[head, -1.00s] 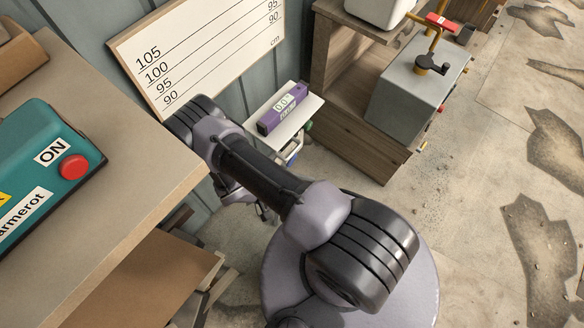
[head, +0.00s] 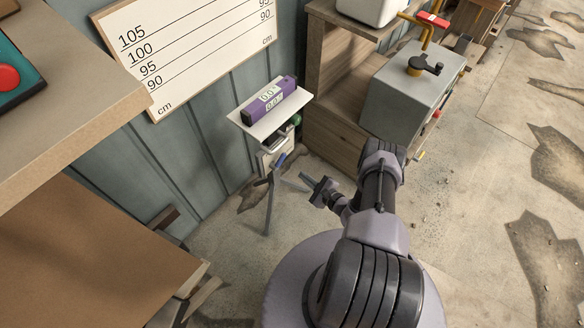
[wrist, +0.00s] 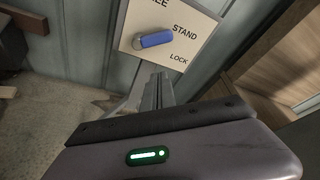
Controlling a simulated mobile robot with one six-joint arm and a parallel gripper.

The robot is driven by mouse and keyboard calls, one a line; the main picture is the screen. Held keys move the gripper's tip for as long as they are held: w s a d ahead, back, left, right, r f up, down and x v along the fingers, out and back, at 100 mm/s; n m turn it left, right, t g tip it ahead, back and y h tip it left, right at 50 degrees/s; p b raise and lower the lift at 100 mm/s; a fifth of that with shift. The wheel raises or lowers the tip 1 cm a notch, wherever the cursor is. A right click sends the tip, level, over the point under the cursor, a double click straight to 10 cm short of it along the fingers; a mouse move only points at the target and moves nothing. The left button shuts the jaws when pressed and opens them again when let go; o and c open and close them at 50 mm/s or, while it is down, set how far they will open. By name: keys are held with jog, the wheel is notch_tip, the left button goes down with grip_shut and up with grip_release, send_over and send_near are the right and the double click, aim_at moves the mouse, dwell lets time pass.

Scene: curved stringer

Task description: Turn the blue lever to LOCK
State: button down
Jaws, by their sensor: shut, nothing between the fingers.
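The blue lever (wrist: 156,40) is on a pale label plate (wrist: 190,22) in the wrist view. Its blue end points right, toward the word STAND. The word LOCK is lower right of it, and a word ending in "EE" is partly cut off above. In the head view the blue lever (head: 280,161) is small, below the white shelf. My gripper (wrist: 158,88) is shut and empty; its fingers lie just below the lever in the wrist picture, apart from it as far as I can tell. In the head view my gripper (head: 294,181) is right of and below the lever.
A white shelf (head: 262,124) with a purple display device (head: 270,99) sits above the lever. A wooden cabinet (head: 335,125) and grey box (head: 405,95) stand to the right. A brown bench (head: 90,240) is at left. Open floor lies at far right.

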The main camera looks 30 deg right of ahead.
aim_at(278, 161)
jog(key=shift+d+f+h, duration=0.1)
jog(key=shift+d+h, duration=0.3)
jog(key=shift+d, duration=0.35)
jog(key=f+b+x, duration=0.1)
jog(key=b+x, duration=0.4)
jog(key=x, duration=0.5)
jog(key=r, duration=0.1)
jog(key=a+r, duration=0.1)
jog(key=s+a+r, duration=0.1)
jog(key=r, duration=0.1)
jog(key=shift+a+r, duration=0.1)
jog(key=shift+a, duration=0.1)
